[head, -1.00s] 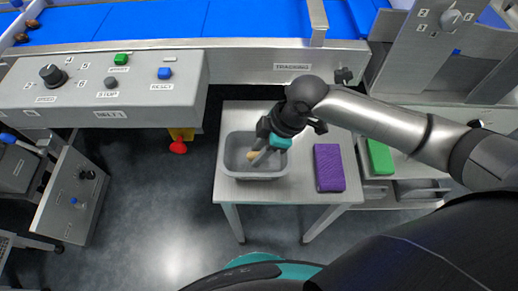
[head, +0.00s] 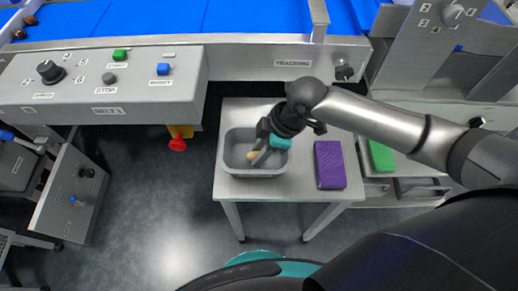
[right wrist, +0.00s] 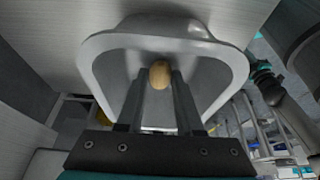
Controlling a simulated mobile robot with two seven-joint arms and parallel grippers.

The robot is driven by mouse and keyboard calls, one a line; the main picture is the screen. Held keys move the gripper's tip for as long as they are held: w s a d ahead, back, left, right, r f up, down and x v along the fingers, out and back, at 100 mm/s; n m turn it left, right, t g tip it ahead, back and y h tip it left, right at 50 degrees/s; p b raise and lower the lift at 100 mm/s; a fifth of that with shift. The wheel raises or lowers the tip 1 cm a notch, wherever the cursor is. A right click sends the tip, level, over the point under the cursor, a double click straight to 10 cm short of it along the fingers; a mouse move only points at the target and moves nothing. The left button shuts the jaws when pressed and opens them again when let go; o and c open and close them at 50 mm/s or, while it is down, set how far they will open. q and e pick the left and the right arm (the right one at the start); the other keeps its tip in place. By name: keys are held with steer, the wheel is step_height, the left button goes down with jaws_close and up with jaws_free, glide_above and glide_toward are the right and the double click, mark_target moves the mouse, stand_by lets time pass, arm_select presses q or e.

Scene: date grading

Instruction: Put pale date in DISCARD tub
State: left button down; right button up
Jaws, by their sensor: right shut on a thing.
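The pale date (head: 253,155) is small and tan. In the right wrist view the date (right wrist: 160,74) sits between the two fingertips of my right gripper (right wrist: 159,80). The grey tub (head: 228,160) stands on a small metal table; no label on it is readable. My right gripper (head: 256,157) reaches down over the tub and is shut on the date, within the tub's outline. In the right wrist view the tub's wall (right wrist: 108,58) surrounds the fingertips. I cannot tell whether the date touches the tub floor. My left gripper is not in view.
A purple block (head: 329,165) lies right of the tub on the table (head: 233,107). A green block (head: 381,156) lies on a shelf further right. The conveyor with a blue belt (head: 170,20) and its control panel (head: 130,92) stand behind. A red knob (head: 177,144) hangs below the panel.

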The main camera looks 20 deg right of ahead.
steer(key=shift+f, duration=0.15)
steer(key=o, duration=0.9)
steer(key=shift+c, duration=0.2)
